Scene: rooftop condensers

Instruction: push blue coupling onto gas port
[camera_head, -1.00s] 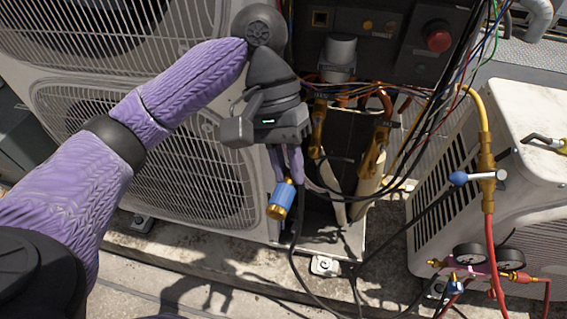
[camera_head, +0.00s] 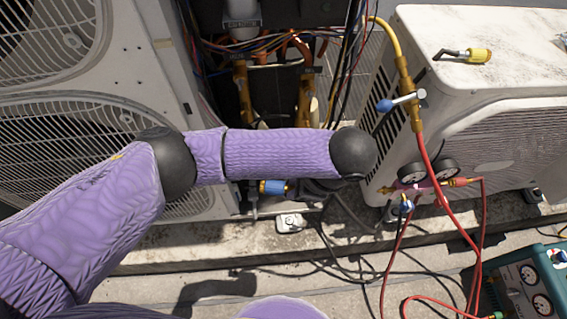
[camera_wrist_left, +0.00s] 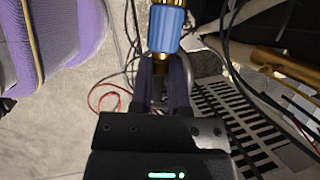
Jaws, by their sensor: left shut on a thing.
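The blue coupling (camera_head: 273,187) has gold ends and shows just below my left forearm in the head view, lying roughly level. It shows large at the top of the left wrist view (camera_wrist_left: 167,28). My left gripper (camera_wrist_left: 161,68) is shut on its near gold end. In the head view my purple forearm hides most of that gripper. The coupling is close to the lower corner of the left condenser (camera_head: 165,60), beside a small grey upright fitting (camera_head: 253,203). I cannot tell whether they touch, or which fitting is the gas port. My right gripper is not in view.
Two copper pipes (camera_head: 304,95) and loose wires hang behind my forearm. A white unit (camera_head: 440,100) stands at right, with a yellow hose (camera_head: 388,38), a blue-handled valve (camera_head: 401,102) and gauges (camera_head: 428,171) before it. A teal machine (camera_head: 525,285) sits at lower right. Cables cross the floor.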

